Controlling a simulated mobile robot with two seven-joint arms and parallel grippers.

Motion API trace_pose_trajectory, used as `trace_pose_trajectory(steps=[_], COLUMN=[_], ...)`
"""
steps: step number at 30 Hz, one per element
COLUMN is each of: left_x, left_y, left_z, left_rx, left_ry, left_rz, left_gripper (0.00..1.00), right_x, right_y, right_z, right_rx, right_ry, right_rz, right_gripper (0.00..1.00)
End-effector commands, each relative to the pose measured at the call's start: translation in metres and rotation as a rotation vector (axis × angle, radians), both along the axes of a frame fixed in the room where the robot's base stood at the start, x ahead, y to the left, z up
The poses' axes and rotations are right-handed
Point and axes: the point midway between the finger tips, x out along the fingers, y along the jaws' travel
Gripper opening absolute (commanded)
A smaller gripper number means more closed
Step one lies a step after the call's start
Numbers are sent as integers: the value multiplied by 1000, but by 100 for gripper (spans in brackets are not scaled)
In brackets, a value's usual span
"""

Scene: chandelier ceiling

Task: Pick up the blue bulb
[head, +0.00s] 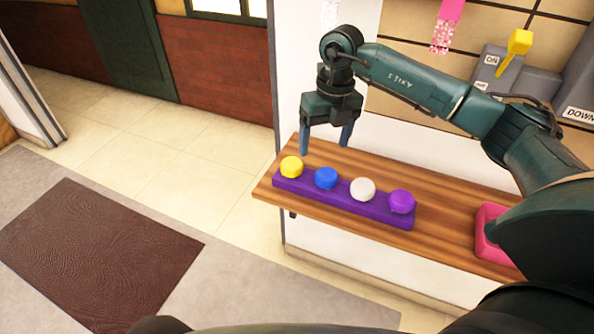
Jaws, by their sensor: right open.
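The blue bulb (326,178) sits on a long purple holder (350,204), second from the left. A yellow bulb (291,167) is to its left, and a white bulb (363,189) and a purple bulb (402,201) are to its right. My right gripper (326,147) is above and behind the row, over the yellow and blue bulbs. It points down, its two fingers spread apart with nothing between them. It appears apart from the bulbs. My left gripper is not seen.
The holder stands on a wooden shelf (446,229) fixed to a white wall. A pink object (490,235) is at the shelf's right, partly behind my arm. Grey boxes and a yellow lever (520,42) are at the upper right. The floor at left is clear, with a brown mat (90,255).

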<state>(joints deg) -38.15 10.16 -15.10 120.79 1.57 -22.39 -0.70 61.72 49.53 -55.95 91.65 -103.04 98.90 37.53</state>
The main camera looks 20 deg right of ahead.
Motion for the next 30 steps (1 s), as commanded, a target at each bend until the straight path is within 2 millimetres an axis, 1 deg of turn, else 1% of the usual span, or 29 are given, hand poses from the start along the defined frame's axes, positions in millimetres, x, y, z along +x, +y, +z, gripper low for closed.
trace_pose_trajectory(steps=[1,2,3,5,8,12,15,18,23,27,30], left_x=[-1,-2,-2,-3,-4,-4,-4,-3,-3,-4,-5], left_y=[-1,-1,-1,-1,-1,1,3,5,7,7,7], left_z=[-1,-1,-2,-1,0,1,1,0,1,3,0], left_rx=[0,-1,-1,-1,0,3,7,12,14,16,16], left_ry=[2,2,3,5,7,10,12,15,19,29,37], left_rz=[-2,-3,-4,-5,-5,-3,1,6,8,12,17], left_gripper=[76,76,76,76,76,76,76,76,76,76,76], right_x=[2,3,3,3,2,2,3,3,3,1,1], right_y=[-14,-20,-25,-29,-28,-27,-27,-26,-25,-21,-21], right_z=[7,9,10,6,-11,-38,-53,-63,-73,-94,-109], right_rx=[-50,-71,-91,-104,-104,-102,-100,-99,-99,-98,-98], right_ry=[-5,-6,-4,-3,0,-1,-2,-3,-3,-2,-3], right_rz=[-25,-36,-46,-52,-52,-49,-48,-47,-46,-47,-47], right_gripper=[76,76,76,76,76,76,76,76,76,76,76])
